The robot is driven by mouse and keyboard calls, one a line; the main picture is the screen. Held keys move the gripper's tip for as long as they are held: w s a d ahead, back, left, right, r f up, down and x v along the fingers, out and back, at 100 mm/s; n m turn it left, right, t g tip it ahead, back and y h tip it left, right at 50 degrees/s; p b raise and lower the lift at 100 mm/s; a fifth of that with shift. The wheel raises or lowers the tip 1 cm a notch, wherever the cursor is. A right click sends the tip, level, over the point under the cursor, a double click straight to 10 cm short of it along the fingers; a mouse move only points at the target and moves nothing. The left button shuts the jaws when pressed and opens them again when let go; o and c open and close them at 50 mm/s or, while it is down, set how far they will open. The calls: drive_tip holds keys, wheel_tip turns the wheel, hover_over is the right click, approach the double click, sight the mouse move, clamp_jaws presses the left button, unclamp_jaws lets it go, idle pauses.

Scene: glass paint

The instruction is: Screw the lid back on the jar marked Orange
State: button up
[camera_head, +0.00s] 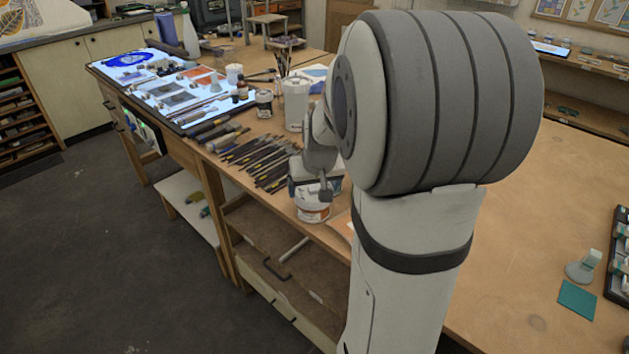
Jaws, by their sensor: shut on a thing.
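A white jar (312,214) with an orange band on its label stands upright near the front edge of the wooden bench. The label is too small to read. My gripper (312,192) is right at the top of this jar, pointing down, with one finger showing on the right of the rim. It is shut on what looks like the jar's pale lid, mostly hidden by the fingers and wrist. I cannot tell whether the lid is seated level or threaded.
Several dark brushes and tools (258,160) lie left of the jar. A white container (295,103) and a dark jar (264,103) stand behind. A lit light table (150,75) is farther back. My arm hides the bench middle.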

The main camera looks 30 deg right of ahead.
drive_tip(key=shift+f+m, duration=0.1)
drive_tip(key=shift+m, duration=0.6)
drive_tip(key=shift+a+f+h, duration=0.1)
drive_tip(key=shift+h, duration=0.2)
drive_tip(key=shift+m+g+b, duration=0.3)
drive_tip(key=shift+m+b, duration=0.3)
drive_tip(key=shift+m, duration=0.2)
drive_tip(key=shift+w+m+h+b, duration=0.1)
drive_tip(key=shift+m+h+b, duration=0.3)
drive_tip(key=shift+m+b, duration=0.4)
drive_tip(key=shift+a+m+g+b, duration=0.1)
drive_tip(key=shift+m+g+b, duration=0.2)
drive_tip(key=shift+m+b, duration=0.3)
drive_tip(key=shift+m+h+b, duration=0.3)
drive_tip(key=shift+b, duration=0.05)
